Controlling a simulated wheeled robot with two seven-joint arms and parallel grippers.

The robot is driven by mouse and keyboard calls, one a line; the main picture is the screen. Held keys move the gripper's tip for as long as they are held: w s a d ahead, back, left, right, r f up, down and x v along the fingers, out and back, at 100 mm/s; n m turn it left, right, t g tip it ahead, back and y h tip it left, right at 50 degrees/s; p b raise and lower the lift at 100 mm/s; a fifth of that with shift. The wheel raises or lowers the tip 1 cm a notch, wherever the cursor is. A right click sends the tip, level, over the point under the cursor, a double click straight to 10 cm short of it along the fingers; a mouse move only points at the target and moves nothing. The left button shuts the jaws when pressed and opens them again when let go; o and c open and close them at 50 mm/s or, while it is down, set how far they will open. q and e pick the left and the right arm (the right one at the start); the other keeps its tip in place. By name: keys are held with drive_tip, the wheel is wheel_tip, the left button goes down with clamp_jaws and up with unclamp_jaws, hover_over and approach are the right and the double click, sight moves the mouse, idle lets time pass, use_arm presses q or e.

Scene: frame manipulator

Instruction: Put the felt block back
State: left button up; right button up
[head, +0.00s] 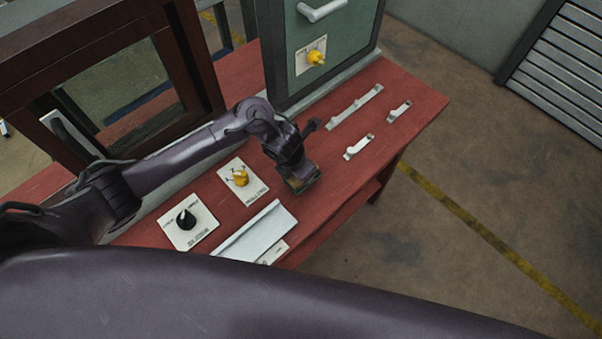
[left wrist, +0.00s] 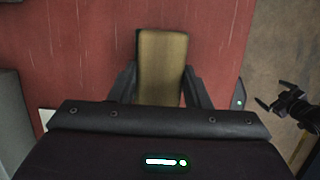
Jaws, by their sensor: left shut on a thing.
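The felt block is an olive-brown oblong (left wrist: 161,62) between the two dark fingers of my left gripper (left wrist: 160,82) in the left wrist view. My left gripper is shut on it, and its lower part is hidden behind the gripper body. In the head view my left gripper (head: 299,176) points down over the red bench top (head: 335,185), right of the yellow-knob plate. The block shows only partly there, and I cannot tell whether it touches the bench. My right gripper (left wrist: 269,94) shows at the right edge of the left wrist view, with its fingers apart and nothing between them.
White brackets (head: 355,107) lie on the bench's right part. A yellow-knob plate (head: 242,180), a black-knob plate (head: 187,221) and a whitish angled piece (head: 255,230) are nearer. A green cabinet (head: 325,45) and a dark wooden frame (head: 190,60) stand behind.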

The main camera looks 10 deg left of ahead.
use_arm(q)
drive_tip(key=shift+f, duration=0.95)
drive_tip(key=shift+f, duration=0.15)
drive_tip(key=o, duration=1.3)
